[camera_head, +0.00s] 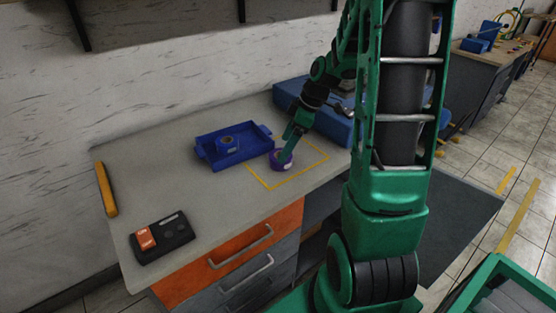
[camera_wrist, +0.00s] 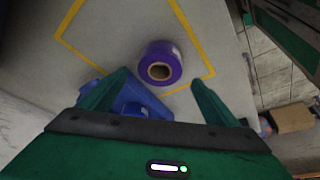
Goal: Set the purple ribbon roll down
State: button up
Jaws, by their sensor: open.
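The purple ribbon roll (camera_head: 281,161) lies flat on the grey worktop, at the left part of a yellow taped outline (camera_head: 268,186). In the wrist view the roll (camera_wrist: 161,55) shows its round core hole and appears within the yellow lines (camera_wrist: 196,41), near one edge.
A blue tray (camera_head: 232,159) with a blue roll (camera_head: 227,144) in it stands just left. A large blue box (camera_head: 325,110) is behind. A black device (camera_head: 162,238) and an orange bar (camera_head: 105,189) lie at the left. Worktop between is clear.

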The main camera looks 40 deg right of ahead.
aim_at(273, 156)
jog(key=shift+x, duration=2.85)
jog(key=shift+s+d, duration=0.1)
jog(key=shift+d, duration=0.05)
jog(key=shift+c, duration=0.7)
jog(key=c, duration=1.1)
jog(key=shift+c, duration=0.2)
